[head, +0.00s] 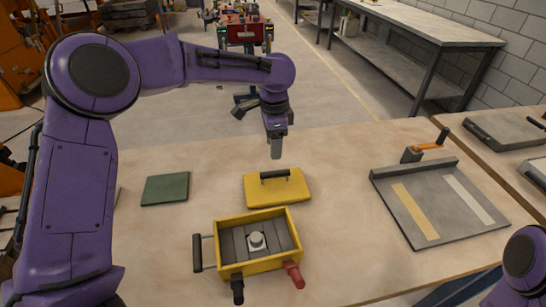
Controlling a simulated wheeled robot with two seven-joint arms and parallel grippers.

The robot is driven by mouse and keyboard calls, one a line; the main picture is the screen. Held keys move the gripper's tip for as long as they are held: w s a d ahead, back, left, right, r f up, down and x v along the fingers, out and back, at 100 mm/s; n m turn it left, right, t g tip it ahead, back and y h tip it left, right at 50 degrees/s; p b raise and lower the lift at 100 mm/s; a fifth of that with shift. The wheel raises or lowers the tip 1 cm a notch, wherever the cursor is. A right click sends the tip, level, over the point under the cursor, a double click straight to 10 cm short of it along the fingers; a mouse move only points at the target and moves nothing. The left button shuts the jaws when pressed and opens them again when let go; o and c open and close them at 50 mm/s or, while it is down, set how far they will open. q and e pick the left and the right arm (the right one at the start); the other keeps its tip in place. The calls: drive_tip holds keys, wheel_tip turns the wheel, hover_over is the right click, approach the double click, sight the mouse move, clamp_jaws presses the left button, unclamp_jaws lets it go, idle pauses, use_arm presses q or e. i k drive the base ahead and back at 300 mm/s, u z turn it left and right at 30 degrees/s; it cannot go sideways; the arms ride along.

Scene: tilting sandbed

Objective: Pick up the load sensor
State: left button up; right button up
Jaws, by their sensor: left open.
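A small light-grey round piece (257,241), which looks like the load sensor, sits in a yellow open box (265,267) near the front of the table. My left gripper (276,148) is open and points down, above and behind a yellow lid (292,191) with a dark handle. It is apart from the box, and nothing shows between its fingers, though the fingers are seen nearly edge-on. Of my right arm only a purple link shows at the lower right corner; its gripper is out of view.
The box has a dark side handle (197,253) and black and red grips in front. A green mat (166,188) lies left. A grey tilting bed (412,207) with two strips and an orange crank (430,147) stands right. The table between box and bed is clear.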

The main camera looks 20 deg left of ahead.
sight(256, 241)
drive_tip(key=u, duration=0.85)
